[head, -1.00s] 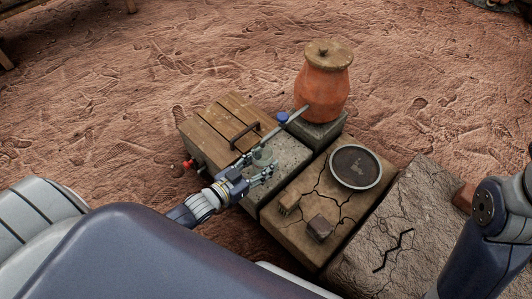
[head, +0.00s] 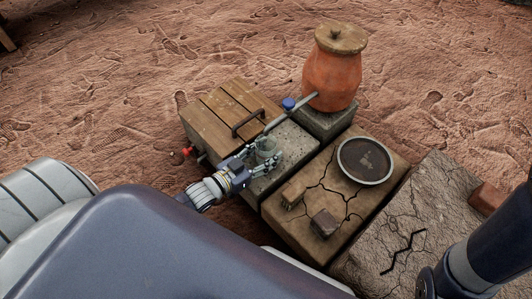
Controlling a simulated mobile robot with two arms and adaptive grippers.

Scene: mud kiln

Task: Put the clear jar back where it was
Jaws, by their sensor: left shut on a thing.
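The clear jar (head: 267,148) is a small see-through vessel at the grey stone block (head: 292,142), beside the wooden slatted lid. My left gripper (head: 262,160) is shut on the jar, with its fingers around the jar's sides. The jar looks upright. I cannot tell whether its base touches the stone, as the fingers hide the lower part. My right arm comes in at the lower right, but its gripper is out of view.
A slatted wooden lid (head: 222,112) with a dark handle lies left of the jar. A clay pot (head: 332,78) with a wooden lid stands behind. A round dark dish (head: 365,160) and brown blocks (head: 324,223) sit on the cracked slab (head: 299,222).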

